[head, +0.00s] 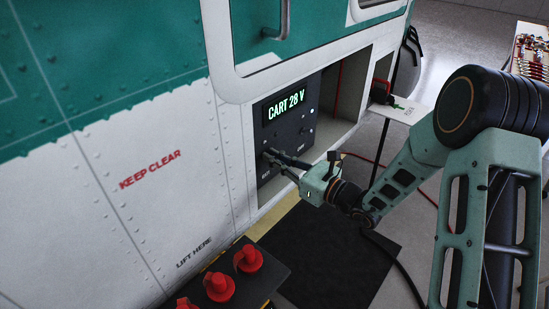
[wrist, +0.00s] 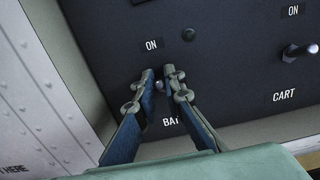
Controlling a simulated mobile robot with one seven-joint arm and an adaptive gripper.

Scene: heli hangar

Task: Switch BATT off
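The dark control panel (head: 290,115) is set in the aircraft's side, with a lit display (head: 286,105) reading CART 28 V. My gripper (head: 268,155) reaches the panel's lower left; in the wrist view its fingertips (wrist: 161,72) are close together with a narrow gap, between the ON label (wrist: 151,45) and the partly covered BATT label (wrist: 170,121). The CART switch (wrist: 300,51), a metal toggle, stands to the right, clear of my gripper.
A small round dark knob or lamp (wrist: 188,34) sits above right of the fingertips. Red-capped items (head: 220,286) stand below left on a dark box. A dark mat (head: 335,255) lies on the floor.

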